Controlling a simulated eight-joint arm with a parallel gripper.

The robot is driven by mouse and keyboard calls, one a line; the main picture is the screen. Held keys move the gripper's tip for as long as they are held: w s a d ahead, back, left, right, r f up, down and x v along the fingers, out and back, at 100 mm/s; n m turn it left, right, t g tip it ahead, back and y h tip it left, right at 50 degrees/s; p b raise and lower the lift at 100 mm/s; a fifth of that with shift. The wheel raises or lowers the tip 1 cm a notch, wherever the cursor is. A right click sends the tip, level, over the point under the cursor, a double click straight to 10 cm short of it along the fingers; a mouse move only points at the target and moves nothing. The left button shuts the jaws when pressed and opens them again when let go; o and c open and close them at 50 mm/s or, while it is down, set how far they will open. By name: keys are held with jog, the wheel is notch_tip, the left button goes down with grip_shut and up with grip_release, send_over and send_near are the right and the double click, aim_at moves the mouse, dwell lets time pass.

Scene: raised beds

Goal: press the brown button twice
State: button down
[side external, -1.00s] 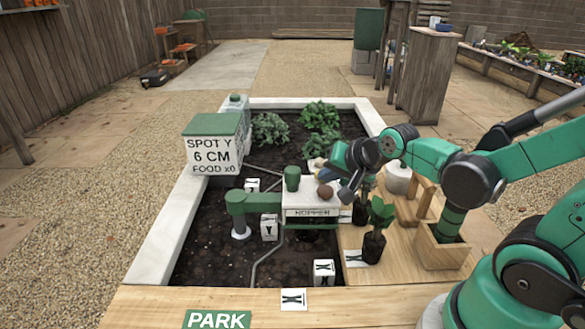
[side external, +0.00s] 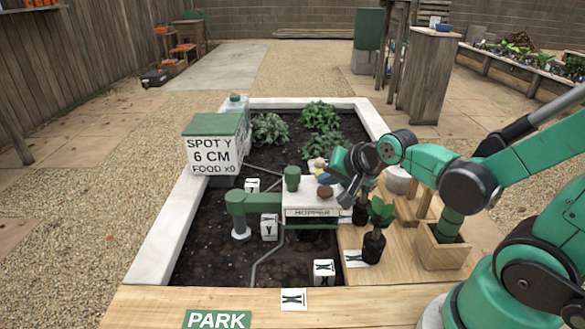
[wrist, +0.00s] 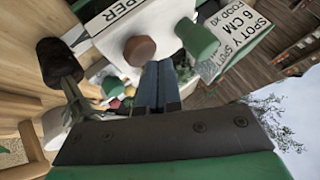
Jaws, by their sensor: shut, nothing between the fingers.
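The brown button (side external: 325,192) is a round knob on top of the white hopper box (side external: 296,201). It also shows in the wrist view (wrist: 139,49), left of the fingertips. My gripper (side external: 323,174) is shut and empty, just behind and above the button in the side view. In the wrist view, the blue fingers (wrist: 158,68) are together, pointing towards the gap between the brown button and a green knob (wrist: 198,40). I see no clear contact with the button, but the exact gap cannot be told.
The green knob (side external: 292,178) stands left of the button on the same box. A potted seedling (side external: 375,238) stands on the wooden deck to the right. The sign box (side external: 213,155) reads "SPOT Y 6 CM FOOD x0". Leafy plants (side external: 320,116) grow behind.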

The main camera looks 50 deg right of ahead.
aim_at(328, 192)
jog(key=shift+f, duration=0.55)
dwell(0.5)
jog(key=shift+r, duration=1)
jog(key=shift+r, duration=2.5)
jog(key=s+a+f+n+g+y, duration=0.1)
jog(key=s+a+n, duration=0.3)
jog(key=n, duration=0.6)
jog(key=shift+s+a+f+n+g, duration=0.15)
jog(key=shift+a+f+n+g, duration=0.3)
jog(key=shift+a, duration=0.5)
